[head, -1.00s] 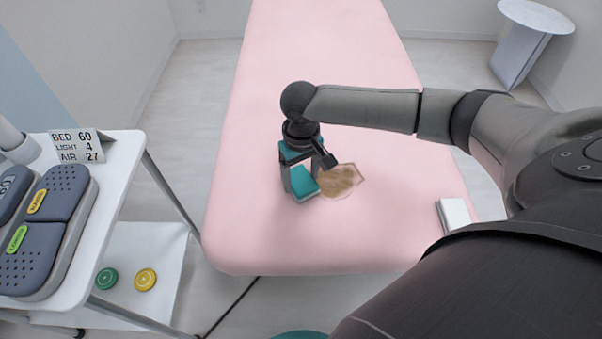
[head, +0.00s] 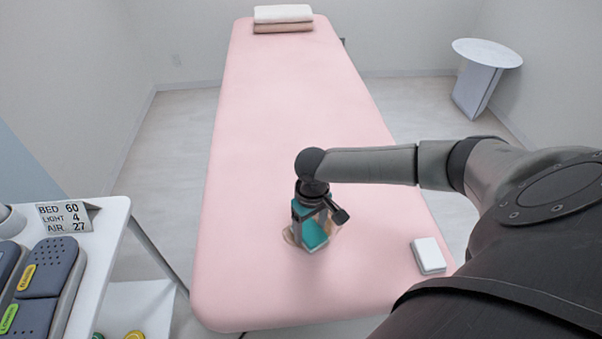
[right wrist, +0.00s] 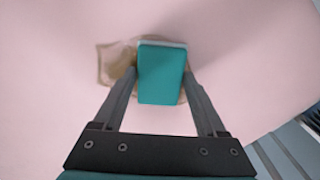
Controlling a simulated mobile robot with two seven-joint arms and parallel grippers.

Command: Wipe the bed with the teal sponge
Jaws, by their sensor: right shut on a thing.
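The teal sponge (head: 312,235) is in my right gripper (head: 311,228), which is shut on its two sides. The right wrist view shows the sponge (right wrist: 162,75) between the two fingers of the gripper (right wrist: 160,82). The bed (head: 290,130) has a pink cover. A brown stain (head: 290,237) lies on the bed, mostly hidden under the sponge. In the right wrist view the stain (right wrist: 113,65) shows mainly at the sponge's left. The sponge is at the bed surface; I cannot tell how firmly it touches. My left gripper is out of view.
A white block (head: 428,256) lies on the bed to the right. Folded towels (head: 283,18) lie at the far end. A white cart (head: 105,225) with grey devices and a sign (head: 64,217) stands at left. A round side table (head: 487,53) stands back right.

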